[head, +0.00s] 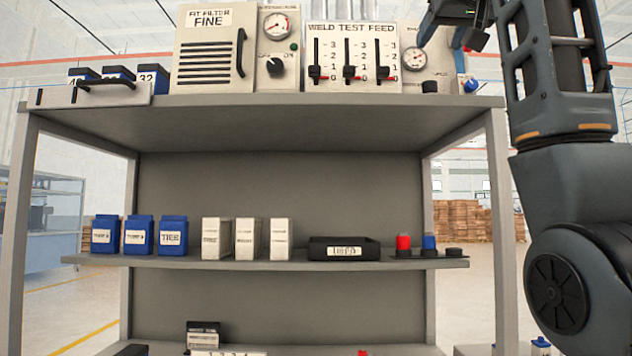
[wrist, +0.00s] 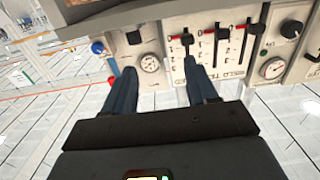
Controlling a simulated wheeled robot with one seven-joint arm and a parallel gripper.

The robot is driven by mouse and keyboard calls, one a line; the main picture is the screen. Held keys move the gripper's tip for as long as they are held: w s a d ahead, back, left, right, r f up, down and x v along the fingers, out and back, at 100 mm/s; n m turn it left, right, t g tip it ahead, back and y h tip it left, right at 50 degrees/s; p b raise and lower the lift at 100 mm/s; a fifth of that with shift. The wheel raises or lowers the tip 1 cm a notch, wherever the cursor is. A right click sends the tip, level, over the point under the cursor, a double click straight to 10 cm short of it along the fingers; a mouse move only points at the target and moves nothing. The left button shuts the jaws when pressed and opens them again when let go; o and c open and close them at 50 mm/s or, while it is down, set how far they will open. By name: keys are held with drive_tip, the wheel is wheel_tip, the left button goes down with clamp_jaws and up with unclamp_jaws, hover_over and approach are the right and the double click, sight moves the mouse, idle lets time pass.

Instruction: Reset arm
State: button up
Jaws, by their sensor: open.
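My gripper (wrist: 158,72) is open in the wrist view, with nothing visible between its two dark fingers. The fingers point toward the weld test feed panel (wrist: 228,72) and a gauge panel (wrist: 152,85). One finger overlaps a slider of the feed panel in that view; I cannot tell if it touches. In the head view my arm (head: 580,190) rises along the right side, and part of the gripper (head: 440,22) shows at the top edge, in front of the right gauge panel (head: 412,78).
A grey shelf unit (head: 300,118) fills the middle. Its top bears a fit filter panel (head: 208,75) and blue boxes (head: 152,78). The middle shelf holds blue boxes (head: 140,236), white boxes (head: 248,240), a black tray (head: 344,254) and a red button (head: 403,242).

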drive_tip(key=w+f, duration=0.3)
drive_tip(key=f, duration=0.7)
drive_tip(key=w+f, duration=0.3)
drive_tip(key=f, duration=0.8)
drive_tip(key=w+f, duration=0.3)
drive_tip(key=f, duration=0.7)
drive_tip(key=s+f+g, duration=0.1)
drive_tip(key=s+f, duration=0.4)
drive_tip(key=f, duration=0.9)
drive_tip(key=s+f, duration=0.4)
drive_tip(key=f, duration=1.1)
drive_tip(key=s+f+g, duration=0.1)
drive_tip(key=s+f, duration=0.7)
drive_tip(key=s, duration=0.4)
drive_tip(key=s+f, duration=0.9)
drive_tip(key=s, duration=0.4)
drive_tip(key=s+r, duration=0.2)
drive_tip(key=s, duration=1.1)
drive_tip(key=s+r+g, duration=0.1)
drive_tip(key=s+r, duration=0.1)
drive_tip(key=s, duration=1.1)
drive_tip(key=shift+s+r, duration=0.15)
drive_tip(key=shift+s, duration=0.25)
